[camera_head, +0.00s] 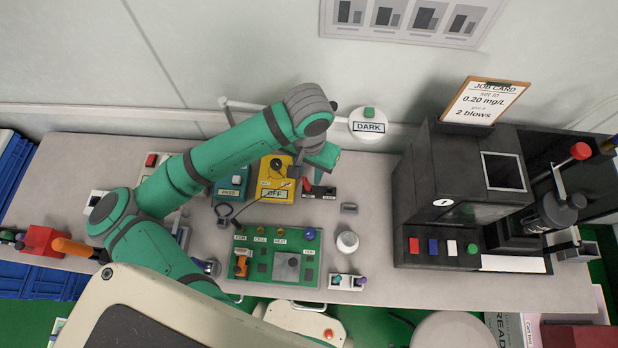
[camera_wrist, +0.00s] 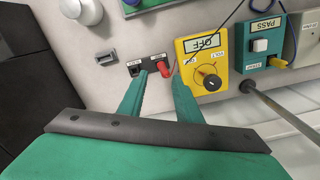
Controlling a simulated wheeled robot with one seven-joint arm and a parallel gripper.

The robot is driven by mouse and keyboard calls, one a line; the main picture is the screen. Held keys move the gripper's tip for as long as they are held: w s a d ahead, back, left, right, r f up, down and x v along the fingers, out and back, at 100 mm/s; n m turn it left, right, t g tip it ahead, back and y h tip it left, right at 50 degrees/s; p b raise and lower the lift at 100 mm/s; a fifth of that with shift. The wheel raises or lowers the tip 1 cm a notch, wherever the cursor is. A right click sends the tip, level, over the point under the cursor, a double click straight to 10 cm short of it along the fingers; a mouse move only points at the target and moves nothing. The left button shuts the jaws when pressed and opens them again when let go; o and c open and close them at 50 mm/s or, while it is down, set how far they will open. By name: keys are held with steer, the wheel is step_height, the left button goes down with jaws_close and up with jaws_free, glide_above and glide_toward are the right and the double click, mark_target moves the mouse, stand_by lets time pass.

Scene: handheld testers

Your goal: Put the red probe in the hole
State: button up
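The red probe (camera_wrist: 166,67) stands in a small black holder (camera_wrist: 135,70) with labelled slots. In the head view the red probe (camera_head: 306,184) shows just beside my gripper (camera_head: 297,172). In the wrist view my gripper (camera_wrist: 159,74) is open, with its two teal fingertips apart and the red probe between them in the picture. I cannot tell whether either finger touches it. The yellow meter (camera_head: 267,190) reads OFF and has a dark wire. The green board (camera_head: 256,273) carries labelled brass sockets. I cannot tell which opening is the hole.
A teal PASS tester (camera_head: 229,190) stands left of the meter. A small grey block (camera_head: 349,208) and a white round pot (camera_head: 347,242) lie to the right. A large black machine (camera_head: 420,195) fills the right side. Bare bench lies between pot and machine.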

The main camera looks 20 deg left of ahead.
step_height(320, 180, up, 5)
steer(key=shift+f, duration=0.1)
stand_by(0.7)
